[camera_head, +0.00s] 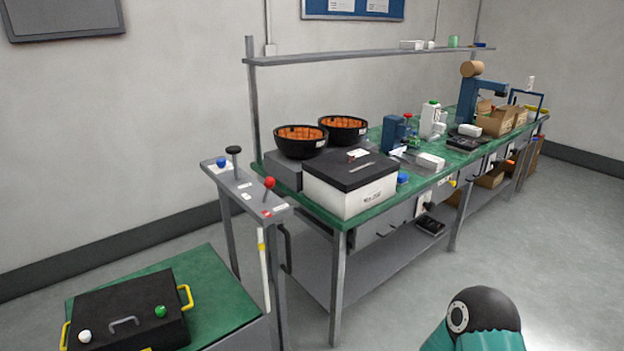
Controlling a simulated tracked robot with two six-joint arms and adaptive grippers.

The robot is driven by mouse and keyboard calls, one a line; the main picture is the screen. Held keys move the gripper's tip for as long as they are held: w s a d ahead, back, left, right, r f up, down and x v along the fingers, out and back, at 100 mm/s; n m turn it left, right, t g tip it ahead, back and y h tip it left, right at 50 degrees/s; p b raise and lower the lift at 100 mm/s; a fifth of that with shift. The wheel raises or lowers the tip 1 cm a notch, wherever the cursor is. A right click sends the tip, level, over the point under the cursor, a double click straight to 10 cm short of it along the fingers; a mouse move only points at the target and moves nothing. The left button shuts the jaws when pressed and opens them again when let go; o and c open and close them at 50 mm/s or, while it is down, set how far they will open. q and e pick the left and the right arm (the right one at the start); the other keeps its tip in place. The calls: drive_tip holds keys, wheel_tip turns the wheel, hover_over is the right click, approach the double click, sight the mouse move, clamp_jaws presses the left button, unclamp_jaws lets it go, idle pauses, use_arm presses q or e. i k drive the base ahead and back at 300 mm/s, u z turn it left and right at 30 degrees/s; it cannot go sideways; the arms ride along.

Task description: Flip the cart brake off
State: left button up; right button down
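A cart with a green top (222,290) is at the lower left, cut off by the frame's bottom edge. A narrow grey panel (246,192) on legs stands behind it. The panel carries a blue knob (221,163), an upright lever with a black knob (233,150) and a lever with a red ball (268,183). A pale upright bar with a yellow top (262,240) is beside the cart's far right corner. I cannot tell which of these is the brake. Neither gripper is in view; a teal and black link of my arm shows at the bottom right.
A black case (128,308) with yellow handles lies on the cart. A long green-topped bench (372,197) runs to the back right, holding a white box with a black lid (350,195), two black bowls and several tools. The grey floor right of the bench is clear.

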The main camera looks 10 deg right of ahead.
sight(269, 183)
drive_tip(key=i, duration=1.15)
drive_tip(key=u, duration=0.7)
